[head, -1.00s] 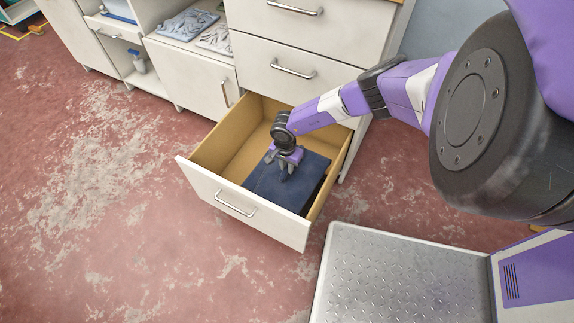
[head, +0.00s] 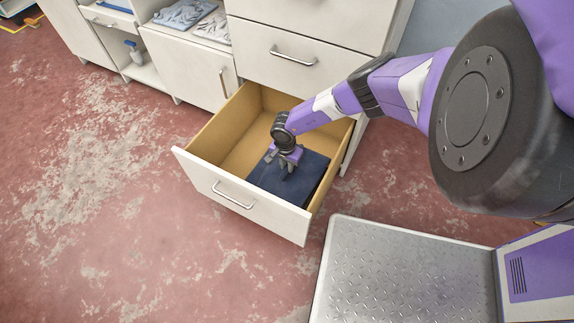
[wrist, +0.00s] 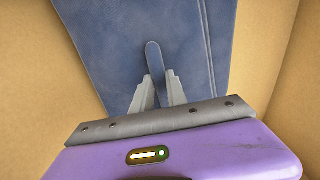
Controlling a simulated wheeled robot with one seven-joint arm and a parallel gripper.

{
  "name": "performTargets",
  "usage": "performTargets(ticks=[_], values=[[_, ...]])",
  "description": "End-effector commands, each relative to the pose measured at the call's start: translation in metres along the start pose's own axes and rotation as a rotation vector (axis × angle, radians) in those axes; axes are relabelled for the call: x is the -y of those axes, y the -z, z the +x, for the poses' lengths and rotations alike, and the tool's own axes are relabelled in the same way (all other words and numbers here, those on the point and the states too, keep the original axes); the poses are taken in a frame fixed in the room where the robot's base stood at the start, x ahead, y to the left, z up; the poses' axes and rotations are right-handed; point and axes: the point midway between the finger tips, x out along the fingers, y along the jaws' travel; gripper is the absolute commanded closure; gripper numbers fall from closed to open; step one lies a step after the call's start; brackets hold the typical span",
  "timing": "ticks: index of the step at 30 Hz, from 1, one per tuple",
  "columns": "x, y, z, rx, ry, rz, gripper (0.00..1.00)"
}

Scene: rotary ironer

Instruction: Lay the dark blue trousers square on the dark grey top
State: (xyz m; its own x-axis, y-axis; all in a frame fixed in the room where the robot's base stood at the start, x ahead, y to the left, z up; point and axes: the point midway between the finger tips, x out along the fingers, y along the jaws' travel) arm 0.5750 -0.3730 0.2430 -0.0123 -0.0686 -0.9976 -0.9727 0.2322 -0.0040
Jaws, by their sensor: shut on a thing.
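The dark blue trousers (head: 309,180) lie folded in the open bottom drawer (head: 231,158), toward its right front. They also show in the wrist view (wrist: 115,50), with a seam line down their right side. My gripper (head: 289,167) reaches down into the drawer over the trousers. In the wrist view its fingers (wrist: 160,85) are close together, shut on a pinch of the dark blue cloth that stands up between them. The dark grey top is not identifiable in these frames.
The drawer front has a metal handle (head: 233,195). Closed drawers (head: 290,55) rise behind it. A cupboard with folded cloths (head: 183,14) and a spray bottle (head: 134,50) stands left. The worn red floor (head: 120,230) is clear in front.

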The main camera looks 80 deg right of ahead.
Motion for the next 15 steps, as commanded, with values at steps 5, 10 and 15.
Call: performTargets(ticks=[5,10,15], values=[[0.0004,0.0005,-0.0005,-0.001,0.001,0.000,1.00],[0.0005,0.0003,0.0013,0.000,0.001,0.000,1.00],[0.0006,-0.0001,0.0043,0.000,0.001,0.000,1.00]])
